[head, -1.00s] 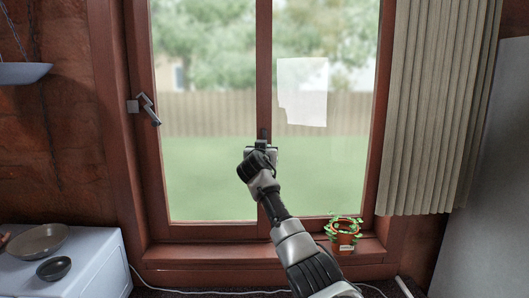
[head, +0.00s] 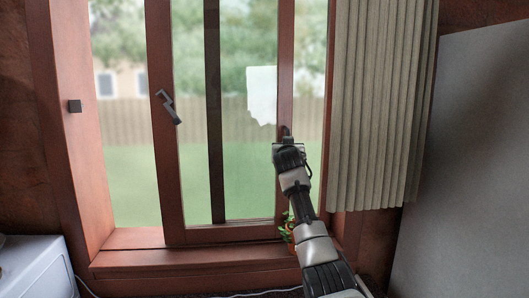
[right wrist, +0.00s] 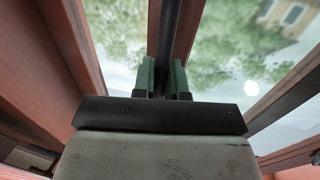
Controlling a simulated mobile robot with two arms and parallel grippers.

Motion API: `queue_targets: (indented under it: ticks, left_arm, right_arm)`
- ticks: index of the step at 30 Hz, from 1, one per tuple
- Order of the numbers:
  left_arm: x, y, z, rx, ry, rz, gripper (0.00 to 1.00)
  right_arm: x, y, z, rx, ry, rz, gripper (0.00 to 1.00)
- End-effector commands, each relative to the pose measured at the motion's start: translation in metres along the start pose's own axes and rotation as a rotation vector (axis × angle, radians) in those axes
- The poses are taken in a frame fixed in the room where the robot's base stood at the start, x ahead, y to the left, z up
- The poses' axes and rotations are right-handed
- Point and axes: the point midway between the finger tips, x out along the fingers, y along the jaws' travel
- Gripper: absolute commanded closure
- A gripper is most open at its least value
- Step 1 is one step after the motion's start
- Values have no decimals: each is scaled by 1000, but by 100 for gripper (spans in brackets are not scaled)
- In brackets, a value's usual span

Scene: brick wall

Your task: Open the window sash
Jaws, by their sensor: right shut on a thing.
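The red-brown window sash (head: 168,190) stands slid to the right, with an open gap between its left edge and the left jamb. A grey latch lever (head: 168,105) is on its left stile. My right gripper (head: 287,145) is at the sash's right stile. In the right wrist view its green fingers (right wrist: 165,80) are shut around a dark vertical handle bar (right wrist: 172,35). The fingers hide part of the bar. My left gripper is in neither view.
A pleated curtain (head: 385,110) hangs close on the right of my arm. A potted plant (head: 288,228) on the sill is partly behind my arm. A white appliance (head: 35,270) stands at lower left, and a pale panel (head: 465,170) at right.

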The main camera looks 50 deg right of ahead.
Motion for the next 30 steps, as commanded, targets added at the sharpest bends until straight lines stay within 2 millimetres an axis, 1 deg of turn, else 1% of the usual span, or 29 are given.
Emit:
queue_targets:
  ticks: [1,3,6,9,16,23,24,28,30]
  left_arm:
    - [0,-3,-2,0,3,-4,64]
    - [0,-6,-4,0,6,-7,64]
    - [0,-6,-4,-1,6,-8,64]
    - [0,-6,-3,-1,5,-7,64]
    - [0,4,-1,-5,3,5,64]
    - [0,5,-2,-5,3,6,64]
    - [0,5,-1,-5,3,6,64]
    - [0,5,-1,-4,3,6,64]
    - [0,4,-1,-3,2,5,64]
  right_arm:
    - [3,16,0,-6,-3,11,100]
    - [5,29,0,-7,-3,12,100]
    - [8,42,-1,-8,-1,11,100]
    - [10,50,-1,-7,-1,9,100]
    - [11,56,-1,-5,-1,6,100]
    - [11,54,0,-5,-1,4,100]
    - [11,54,0,-5,-1,4,84]
    - [11,53,0,-4,0,3,65]
    - [10,53,0,-4,0,3,64]
